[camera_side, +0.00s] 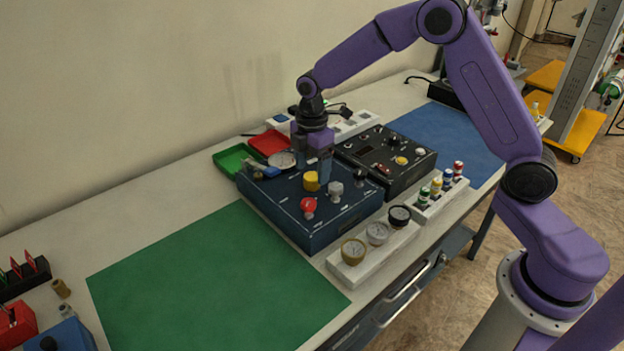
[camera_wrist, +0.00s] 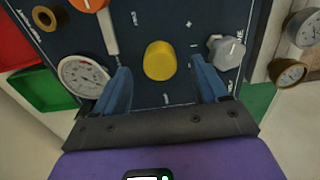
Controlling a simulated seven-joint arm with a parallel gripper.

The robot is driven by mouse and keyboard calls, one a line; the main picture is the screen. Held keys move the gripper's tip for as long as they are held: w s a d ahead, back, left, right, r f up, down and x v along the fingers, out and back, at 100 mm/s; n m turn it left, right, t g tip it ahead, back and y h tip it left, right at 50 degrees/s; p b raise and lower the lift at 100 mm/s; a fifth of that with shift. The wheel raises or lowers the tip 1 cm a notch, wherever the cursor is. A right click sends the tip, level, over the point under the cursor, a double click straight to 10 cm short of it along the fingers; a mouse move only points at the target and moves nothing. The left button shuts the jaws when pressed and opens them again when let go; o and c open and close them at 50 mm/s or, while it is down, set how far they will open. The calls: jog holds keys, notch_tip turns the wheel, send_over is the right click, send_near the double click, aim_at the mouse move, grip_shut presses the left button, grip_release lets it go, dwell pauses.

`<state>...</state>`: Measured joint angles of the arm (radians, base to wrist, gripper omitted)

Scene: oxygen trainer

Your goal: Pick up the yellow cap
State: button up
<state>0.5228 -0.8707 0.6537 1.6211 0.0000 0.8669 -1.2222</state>
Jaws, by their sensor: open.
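The yellow cap (camera_side: 311,181) stands on the dark blue panel box (camera_side: 318,233), near its middle. In the wrist view the yellow cap (camera_wrist: 160,61) lies ahead of and between my two blue fingertips, with a gap on each side. My gripper (camera_side: 313,170) is above the panel, pointing down, close to the cap in the side view. In the wrist view my gripper (camera_wrist: 160,85) is open and empty. How far the fingertips are above the panel is hard to tell.
A grey knob (camera_side: 335,188), a red knob (camera_side: 308,205) and a white dial (camera_side: 282,160) crowd the same panel. A black box (camera_side: 405,178) stands behind right. A gauge tray (camera_side: 345,272) is in front. The green mat (camera_side: 215,285) is bare.

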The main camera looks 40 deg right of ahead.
jog(key=shift+f, duration=1.4)
jog(key=shift+c, duration=0.3)
jog(key=c, duration=1.1)
